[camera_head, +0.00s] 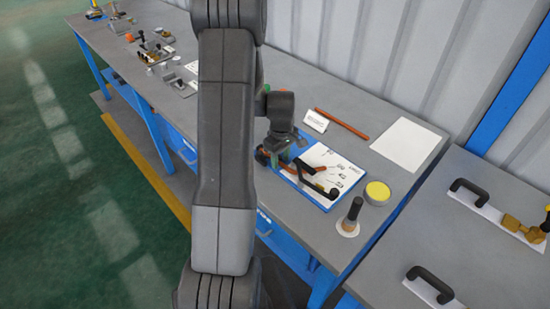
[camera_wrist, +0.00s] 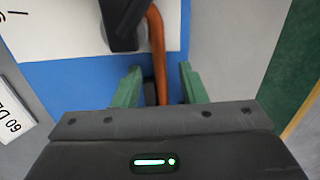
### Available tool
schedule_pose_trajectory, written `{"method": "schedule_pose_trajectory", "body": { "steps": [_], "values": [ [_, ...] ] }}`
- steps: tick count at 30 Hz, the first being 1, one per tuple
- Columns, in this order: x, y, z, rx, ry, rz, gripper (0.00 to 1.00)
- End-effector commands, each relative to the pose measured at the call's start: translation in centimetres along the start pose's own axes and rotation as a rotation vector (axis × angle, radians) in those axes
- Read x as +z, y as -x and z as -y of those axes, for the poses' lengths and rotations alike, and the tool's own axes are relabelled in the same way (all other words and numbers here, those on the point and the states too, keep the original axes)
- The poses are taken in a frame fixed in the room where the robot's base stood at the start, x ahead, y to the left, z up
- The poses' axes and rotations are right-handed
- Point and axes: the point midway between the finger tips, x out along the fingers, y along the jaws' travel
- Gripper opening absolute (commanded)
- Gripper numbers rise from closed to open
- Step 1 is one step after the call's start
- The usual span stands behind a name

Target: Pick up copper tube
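A bent copper-coloured tube (camera_wrist: 158,45) runs down the wrist view from beside a black tool part (camera_wrist: 122,22) and passes between my green fingers. My gripper (camera_wrist: 160,68) is open, with a gap on each side of the tube. In the head view my gripper (camera_head: 279,155) is over the left end of a blue-edged board (camera_head: 318,199), where the tube (camera_head: 306,168) lies near a black-handled tool (camera_head: 313,183). The tube's lower end is hidden behind my gripper body. A second, straight copper-coloured tube (camera_head: 342,123) lies on the bench behind.
A small white label stand (camera_head: 315,121) is behind the board. A yellow round tin (camera_head: 377,192) and a black-handled upright tool (camera_head: 350,217) stand at its right. A white sheet (camera_head: 406,144) lies flat farther right. Another bench (camera_head: 470,248) holds black handles and a brass fitting (camera_head: 522,228).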

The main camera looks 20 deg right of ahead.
Motion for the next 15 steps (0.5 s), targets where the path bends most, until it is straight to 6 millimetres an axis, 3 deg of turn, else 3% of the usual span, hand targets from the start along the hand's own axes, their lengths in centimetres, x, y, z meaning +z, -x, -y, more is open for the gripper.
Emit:
{"method": "schedule_pose_trajectory", "body": {
  "steps": [9,15],
  "values": [
    [0.02,-0.39,-0.01,0.000,0.000,0.000,0.36],
    [0.02,-0.37,-0.01,0.000,0.000,0.000,0.00]
  ]
}}
